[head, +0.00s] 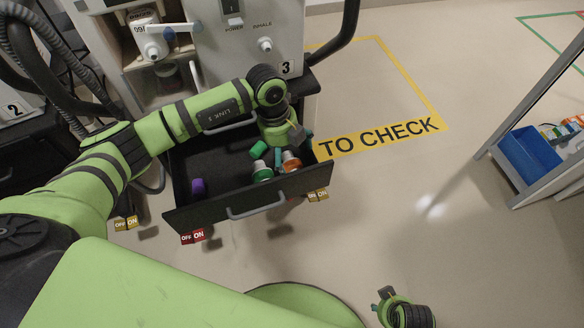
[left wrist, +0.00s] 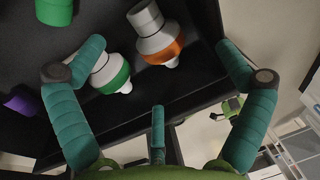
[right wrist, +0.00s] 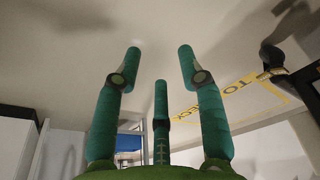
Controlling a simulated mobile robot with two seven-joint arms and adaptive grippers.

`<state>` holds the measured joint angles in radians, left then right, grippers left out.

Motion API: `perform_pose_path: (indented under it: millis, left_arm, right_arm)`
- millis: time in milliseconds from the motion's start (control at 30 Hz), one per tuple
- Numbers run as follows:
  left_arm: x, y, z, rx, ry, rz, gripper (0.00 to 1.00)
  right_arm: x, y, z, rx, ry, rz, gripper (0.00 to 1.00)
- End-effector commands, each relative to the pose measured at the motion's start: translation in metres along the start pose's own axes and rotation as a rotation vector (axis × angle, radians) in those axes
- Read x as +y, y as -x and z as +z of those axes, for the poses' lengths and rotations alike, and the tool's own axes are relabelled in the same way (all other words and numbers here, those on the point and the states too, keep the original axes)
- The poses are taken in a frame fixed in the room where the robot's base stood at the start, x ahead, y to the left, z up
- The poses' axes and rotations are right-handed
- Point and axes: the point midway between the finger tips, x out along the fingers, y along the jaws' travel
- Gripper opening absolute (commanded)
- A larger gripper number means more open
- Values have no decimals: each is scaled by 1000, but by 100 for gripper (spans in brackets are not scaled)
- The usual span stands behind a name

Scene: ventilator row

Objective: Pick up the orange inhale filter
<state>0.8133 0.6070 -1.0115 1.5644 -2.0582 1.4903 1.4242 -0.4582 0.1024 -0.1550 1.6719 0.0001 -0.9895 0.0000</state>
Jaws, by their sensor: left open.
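The orange inhale filter (head: 291,162), white with an orange band, lies in the open black drawer (head: 228,184) near its right front. In the left wrist view the filter (left wrist: 158,40) shows between the spread teal fingers, toward the top. My left gripper (head: 289,150) is open over it and holds nothing; its fingers partly hide the filter in the head view. A similar white filter with a green band (left wrist: 110,72) lies just left of the orange one, near one finger. My right gripper (right wrist: 159,65) is open and empty, away from the drawer.
The drawer also holds a green piece (head: 258,150) and a purple piece (head: 198,187). Its front wall has a grey handle (head: 256,206). The ventilator cabinet (head: 240,55) stands behind. A blue bin (head: 530,155) is on a rack at right. The floor between is clear.

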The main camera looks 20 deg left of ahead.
Motion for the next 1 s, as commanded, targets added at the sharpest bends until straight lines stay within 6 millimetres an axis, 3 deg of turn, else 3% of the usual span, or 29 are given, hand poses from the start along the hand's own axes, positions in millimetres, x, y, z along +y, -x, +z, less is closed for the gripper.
perform_pose_path:
  millis: [33,200,533,567,633,767,800,833,1000]
  left_arm:
    - [2,-21,-3,7,1,9,83]
    - [4,-46,-2,8,1,16,83]
    - [7,-52,0,5,3,22,83]
    - [6,-52,0,5,3,22,75]
    - [6,-52,-1,5,2,20,48]
    - [5,-52,-2,7,1,19,24]
    - [5,-52,-2,7,1,19,9]
    - [5,-52,-2,8,1,19,5]
    - [3,-50,-1,6,1,14,4]
  right_arm:
    - [0,1,-3,7,-1,1,40]
    - [1,12,-12,15,-2,2,40]
    - [1,17,-14,15,-3,2,40]
    - [1,17,-14,16,-3,2,40]
    - [1,17,-14,15,-3,2,40]
    - [1,17,-14,15,-3,2,40]
    - [1,17,-14,15,-3,2,40]
    - [1,17,-14,15,-3,2,40]
    - [1,17,-14,15,-3,2,40]
